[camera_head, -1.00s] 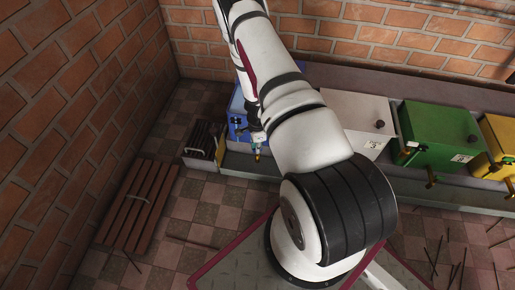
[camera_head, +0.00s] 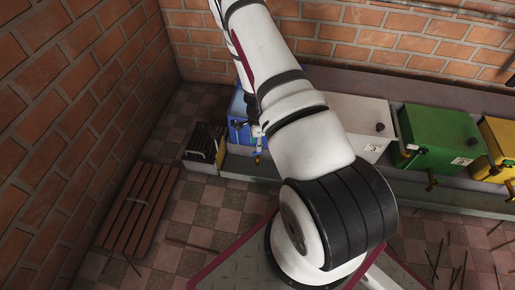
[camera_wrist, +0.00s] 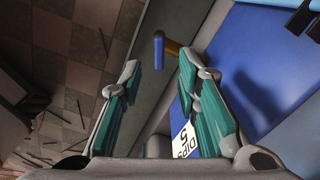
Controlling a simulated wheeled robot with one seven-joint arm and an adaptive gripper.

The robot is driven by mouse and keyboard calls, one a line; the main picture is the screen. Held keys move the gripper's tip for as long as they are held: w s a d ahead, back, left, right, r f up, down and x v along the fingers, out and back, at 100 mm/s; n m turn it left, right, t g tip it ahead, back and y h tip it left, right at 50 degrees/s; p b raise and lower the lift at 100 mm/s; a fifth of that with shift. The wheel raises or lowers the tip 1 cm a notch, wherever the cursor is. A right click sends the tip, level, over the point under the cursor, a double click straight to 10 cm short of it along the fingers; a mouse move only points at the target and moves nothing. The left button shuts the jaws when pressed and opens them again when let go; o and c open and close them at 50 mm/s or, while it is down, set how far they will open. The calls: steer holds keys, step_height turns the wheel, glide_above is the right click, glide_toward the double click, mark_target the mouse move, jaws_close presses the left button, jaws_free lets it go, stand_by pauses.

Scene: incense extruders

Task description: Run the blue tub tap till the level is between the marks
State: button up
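The blue tub (camera_head: 238,131) stands at the far left end of the row, partly hidden behind my arm. Its blue side fills the right of the wrist view (camera_wrist: 250,60), with a white label (camera_wrist: 184,136) showing a 5. A brass tap with a blue handle (camera_wrist: 158,52) sticks out from the tub, just beyond and between my fingertips; it shows small in the head view (camera_head: 257,158). My gripper (camera_wrist: 158,66) is open, its teal-padded fingers apart with nothing between them. The liquid level and marks cannot be seen.
A white tub (camera_head: 362,118), a green tub (camera_head: 440,135) and a yellow tub (camera_head: 499,150) stand to the right on a grey ledge. A small box with dark slats (camera_head: 204,142) and a wooden slatted rack (camera_head: 138,207) are at left. Brick walls close the left and back.

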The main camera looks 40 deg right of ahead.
step_height(320, 180, up, 7)
stand_by(0.3)
stand_by(0.5)
